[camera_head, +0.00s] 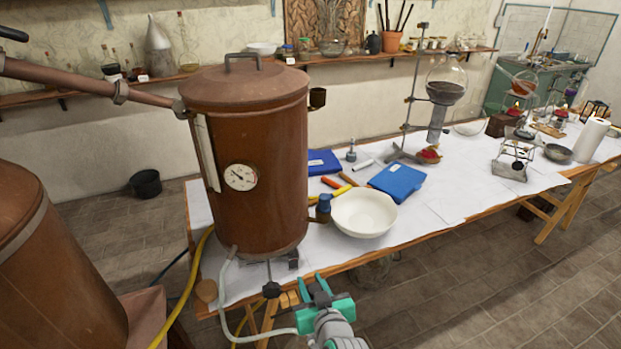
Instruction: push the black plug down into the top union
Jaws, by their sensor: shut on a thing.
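The copper still (262,150) stands at the near left of the table, with a dial on its front. The top union (318,97) is a small dark cup-shaped fitting on the still's upper right side; the inside of its mouth is too small to make out. My gripper (317,286), with teal fingers, is low in front of the table's near edge, well below the top union and apart from it. Its fingers are shut on a small dark thing, which seems to be the black plug (320,297); the fingers hide most of it.
A lower fitting (323,207) with a blue top sits beside a white bowl (364,212). A black knob (271,290) hangs under the still, left of my gripper. Pale and yellow hoses (191,285) run down nearby. Blue cases (397,180) lie behind the bowl.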

